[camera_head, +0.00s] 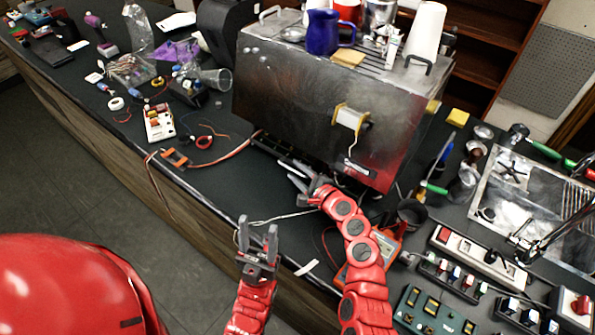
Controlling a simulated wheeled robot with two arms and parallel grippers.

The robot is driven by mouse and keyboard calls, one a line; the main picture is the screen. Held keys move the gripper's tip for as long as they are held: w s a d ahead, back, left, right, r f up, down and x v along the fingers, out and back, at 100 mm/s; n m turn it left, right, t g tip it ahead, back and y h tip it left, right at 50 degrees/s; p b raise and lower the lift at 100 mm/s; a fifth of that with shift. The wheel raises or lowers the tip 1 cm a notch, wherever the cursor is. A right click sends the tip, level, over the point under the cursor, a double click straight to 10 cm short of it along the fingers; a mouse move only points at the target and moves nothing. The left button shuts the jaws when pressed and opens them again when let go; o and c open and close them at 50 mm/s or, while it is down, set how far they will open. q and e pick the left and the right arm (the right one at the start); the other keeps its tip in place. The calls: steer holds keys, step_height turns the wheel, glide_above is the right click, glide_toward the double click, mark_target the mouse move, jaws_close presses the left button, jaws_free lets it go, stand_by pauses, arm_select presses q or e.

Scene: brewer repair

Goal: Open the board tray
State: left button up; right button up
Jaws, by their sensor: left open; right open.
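The brewer (290,85) is a large box with a scuffed metal front, standing on the dark workbench. A dark, low strip (282,152) shows under its lower front edge; it may be the board tray, but I cannot tell how far out it is. My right gripper (291,172) is open, its fingers close to this strip and partly covering it; I cannot tell whether they touch. My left gripper (258,228) is open and empty, lower in the view near the bench's front edge, with its fingers pointing up, apart from the brewer.
A blue jug (322,32) and cups stand on top of the brewer. An orange-and-grey cable (230,153) runs along the bench to the left. Small parts and tools lie at the left.

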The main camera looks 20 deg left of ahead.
jaws_close()
stand_by(1.4)
